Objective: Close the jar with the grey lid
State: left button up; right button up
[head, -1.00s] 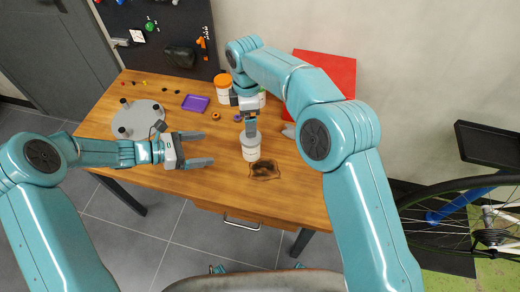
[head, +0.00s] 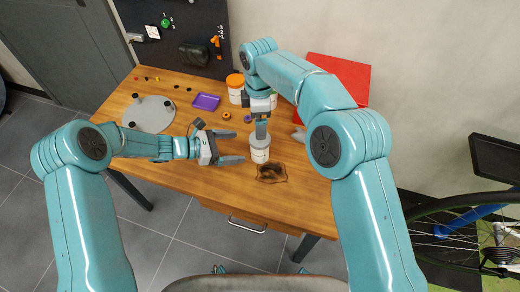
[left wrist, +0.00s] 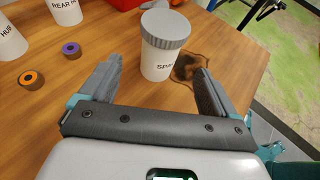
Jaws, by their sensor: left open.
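The white jar (head: 259,156), labelled "SP…", stands upright on the table. The grey lid (head: 260,142) sits on its top; how tightly I cannot tell. In the left wrist view the lid (left wrist: 166,29) covers the mouth of the jar (left wrist: 157,64). My left gripper (head: 234,148) is open and empty, just left of the jar, its fingers pointing at it; the left wrist view shows the jar ahead, between the finger directions.
A dark brown patch (head: 271,173) lies close to the jar. Orange (head: 226,116) and purple (head: 248,118) rings, a purple tray (head: 206,102), and a grey stand (head: 148,114) are on the table. An orange-lidded jar (head: 235,81) stands behind. The front left tabletop is clear.

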aim_at(259, 146)
pick_arm(q)
jog(key=x, duration=0.8)
jog(key=shift+d+f, duration=0.15)
jog(key=shift+d, duration=0.1)
jog(key=shift+w+d+f, duration=0.1)
jog(key=shift+d, duration=0.25)
jog(key=c, duration=1.5)
grip_shut()
pick_arm(e)
jog(key=shift+c, duration=0.9)
jog(key=m, duration=0.4)
jog(key=shift+r+m, duration=0.3)
jog(key=shift+f, duration=4)
